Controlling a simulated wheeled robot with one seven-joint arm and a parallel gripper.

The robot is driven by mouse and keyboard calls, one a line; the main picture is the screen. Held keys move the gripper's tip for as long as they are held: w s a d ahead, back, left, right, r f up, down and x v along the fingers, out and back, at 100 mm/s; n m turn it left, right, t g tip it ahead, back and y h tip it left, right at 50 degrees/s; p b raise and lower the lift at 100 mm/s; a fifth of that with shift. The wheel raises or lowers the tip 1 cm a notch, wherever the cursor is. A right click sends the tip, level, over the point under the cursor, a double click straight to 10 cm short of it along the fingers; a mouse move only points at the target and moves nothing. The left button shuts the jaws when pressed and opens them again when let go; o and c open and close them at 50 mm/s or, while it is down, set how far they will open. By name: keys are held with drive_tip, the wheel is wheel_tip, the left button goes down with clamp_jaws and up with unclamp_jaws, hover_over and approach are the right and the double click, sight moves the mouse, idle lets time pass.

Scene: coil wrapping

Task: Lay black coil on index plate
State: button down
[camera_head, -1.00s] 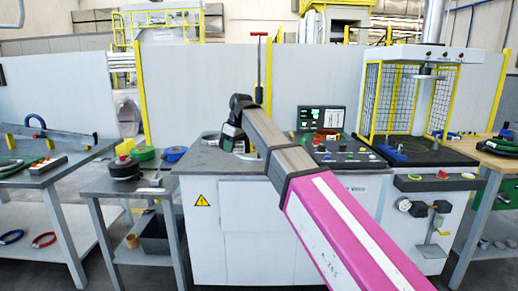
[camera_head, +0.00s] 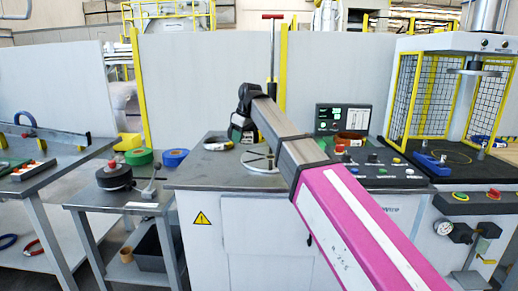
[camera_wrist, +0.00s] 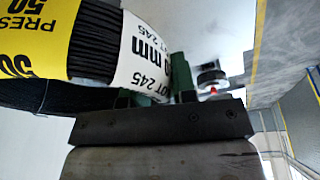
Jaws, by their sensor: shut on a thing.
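The black coil (camera_wrist: 105,40) fills the upper left of the wrist view, with a yellow label and a white label around it. My gripper (camera_wrist: 155,82) is shut on it; its green fingers show beside the white label. In the head view my gripper (camera_head: 238,134) is over the back of the grey machine table, with the coil (camera_head: 217,144) to its left. The index plate (camera_head: 261,163), a pale round disc, lies on this table to the right of and nearer than the coil. My arm partly hides the plate. Whether the coil touches the table I cannot tell.
A red-topped post (camera_head: 273,50) rises behind the plate. A control panel (camera_head: 370,165) and screen (camera_head: 329,118) stand to the right, beyond them a yellow-caged press (camera_head: 432,95).

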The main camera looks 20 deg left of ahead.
hover_over(262, 163)
drive_tip(key=f, duration=0.4)
drive_tip(key=d+f, duration=0.1)
drive_tip(key=f, duration=0.1)
drive_tip(key=shift+f, duration=2.3)
drive_tip(key=c, duration=0.9)
unclamp_jaws()
drive_tip(key=shift+f, duration=0.1)
drive_tip(key=v, duration=1.2)
